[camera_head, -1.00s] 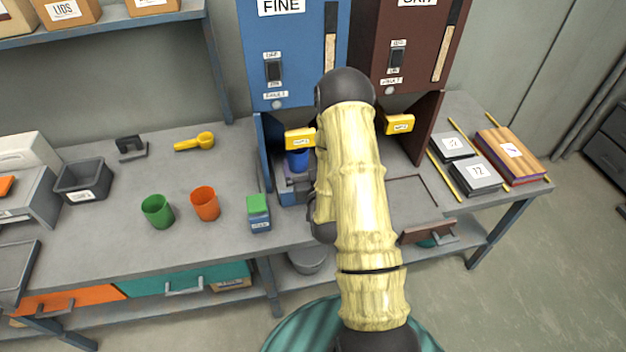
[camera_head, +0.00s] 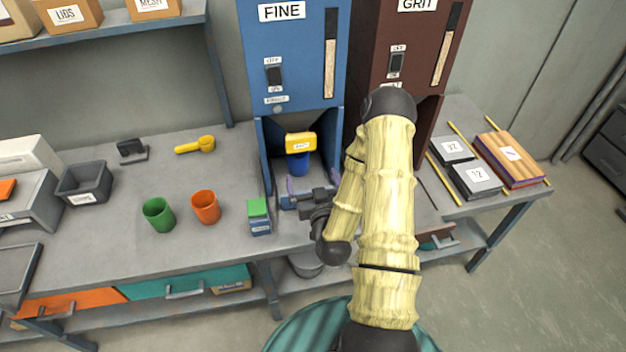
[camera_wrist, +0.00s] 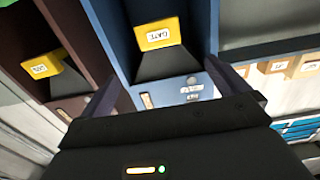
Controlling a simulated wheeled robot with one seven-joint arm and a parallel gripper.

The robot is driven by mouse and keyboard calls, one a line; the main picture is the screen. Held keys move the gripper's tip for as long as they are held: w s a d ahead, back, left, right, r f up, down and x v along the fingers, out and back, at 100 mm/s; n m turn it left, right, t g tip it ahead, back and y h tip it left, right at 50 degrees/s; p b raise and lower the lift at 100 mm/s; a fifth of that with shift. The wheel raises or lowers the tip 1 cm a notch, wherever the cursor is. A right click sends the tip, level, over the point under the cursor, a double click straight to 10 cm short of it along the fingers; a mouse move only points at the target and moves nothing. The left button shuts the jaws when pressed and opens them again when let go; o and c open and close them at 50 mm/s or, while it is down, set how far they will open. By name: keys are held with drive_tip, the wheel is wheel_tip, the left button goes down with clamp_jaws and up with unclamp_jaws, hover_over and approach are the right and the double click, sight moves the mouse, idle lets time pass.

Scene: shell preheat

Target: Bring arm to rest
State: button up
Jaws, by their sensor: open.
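My gripper (camera_head: 311,182) is open in front of the blue FINE dispenser (camera_head: 290,62), low at the mouth of its bay. A blue cup (camera_head: 298,166) stands in that bay under the yellow gate (camera_head: 300,142), beyond my gripper. In the wrist view, my two fingers (camera_wrist: 165,70) are spread with nothing between them. The yellow gate (camera_wrist: 157,33) shows beyond them, upside down. My arm covers much of the brown GRIT dispenser (camera_head: 412,50) and its bay in the head view.
Black blocks (camera_head: 475,180) and a wooden board (camera_head: 511,158) lie on the right.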

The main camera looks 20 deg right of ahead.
drive_tip(key=w+a+n+g+y, duration=0.2)
drive_tip(key=a+n+g+y, duration=0.2)
drive_tip(key=a+g, duration=0.15)
drive_tip(key=s+a+r+g, duration=0.1)
drive_tip(key=s+r+g, duration=0.2)
drive_tip(key=s, duration=0.2)
drive_tip(key=s+a+r+m+g, duration=0.1)
drive_tip(key=s+a+r+g, duration=0.1)
drive_tip(key=s, duration=0.4)
drive_tip(key=s+a+r+g, duration=0.1)
drive_tip(key=s+r+g, duration=0.2)
drive_tip(key=s, duration=0.3)
drive_tip(key=shift+s+a+r+m+g+h, duration=0.15)
drive_tip(key=shift+a+r+m+g+h, duration=0.2)
drive_tip(key=shift+g, duration=0.4)
drive_tip(key=shift+d, duration=0.1)
drive_tip(key=shift+c, duration=0.2)
